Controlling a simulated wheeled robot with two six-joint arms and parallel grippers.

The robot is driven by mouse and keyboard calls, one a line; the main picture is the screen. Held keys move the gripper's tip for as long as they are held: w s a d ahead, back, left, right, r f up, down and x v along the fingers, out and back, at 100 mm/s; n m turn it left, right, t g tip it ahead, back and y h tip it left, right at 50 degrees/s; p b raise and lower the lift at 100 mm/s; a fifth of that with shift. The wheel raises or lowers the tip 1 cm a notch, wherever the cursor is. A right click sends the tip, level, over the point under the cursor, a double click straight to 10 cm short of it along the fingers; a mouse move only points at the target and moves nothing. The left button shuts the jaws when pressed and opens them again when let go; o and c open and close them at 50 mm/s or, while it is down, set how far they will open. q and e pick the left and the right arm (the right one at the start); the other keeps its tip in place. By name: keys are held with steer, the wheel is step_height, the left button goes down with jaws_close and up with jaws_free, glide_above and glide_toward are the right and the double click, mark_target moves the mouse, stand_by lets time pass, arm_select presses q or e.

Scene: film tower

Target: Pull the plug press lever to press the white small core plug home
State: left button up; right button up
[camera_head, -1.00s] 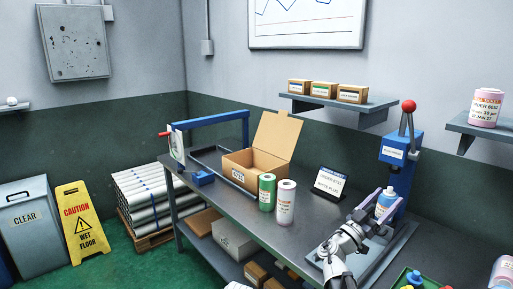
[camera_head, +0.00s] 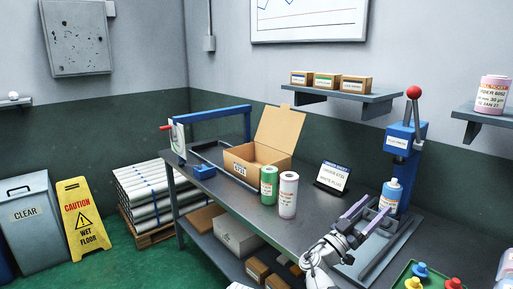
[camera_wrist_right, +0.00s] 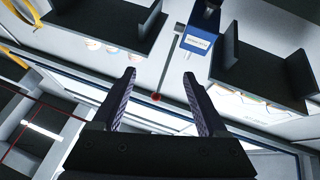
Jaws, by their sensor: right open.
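The blue plug press (camera_head: 401,142) stands at the back right of the workbench. Its grey lever (camera_head: 416,110) is raised, with a red ball knob (camera_head: 414,92) on top. A blue roll with a white label (camera_head: 390,196) stands upright under the press; a small pale piece shows at its top, too small to identify as the white plug. My right gripper (camera_head: 378,211) is open, in front of the roll, with nothing in it. In the right wrist view, its open fingers (camera_wrist_right: 160,88) point up past the press (camera_wrist_right: 198,38); a small red spot (camera_wrist_right: 156,97), apparently the knob, shows between them.
A wall shelf with small boxes (camera_head: 330,90) is left of the press; another shelf (camera_head: 480,117) with a pink roll is to its right. A green tray (camera_head: 400,283) of coloured plugs sits at front right. Green and white rolls and an open carton (camera_head: 240,158) stand further left.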

mark_target(420, 92)
steer(key=a+r+p+x, duration=0.1)
steer(key=p+x, duration=0.4)
steer(key=x, duration=0.4)
step_height(420, 92, up, 16)
steer(key=p, duration=1.6)
steer(key=w+d+r+y+p, duration=0.1)
steer(key=d+r+p, duration=0.1)
steer(key=p, duration=0.4)
steer(key=w+d+r+n+g+y+p, duration=0.1)
steer(key=w+d+r+y+p, duration=0.1)
steer(key=r+p, duration=0.2)
steer(key=w+d+r+y+p, duration=0.1)
steer(key=d+r+y+p, duration=0.1)
steer(key=p, duration=0.6)
steer(key=shift+w+r+n+g, duration=0.3)
steer(key=shift+w+r+g, duration=0.05)
steer(key=shift+r+g, duration=0.05)
steer(key=shift+w+d+r+y+p, duration=0.1)
steer(key=shift+w+d+y+p, duration=0.2)
steer(key=shift+p, duration=0.55)
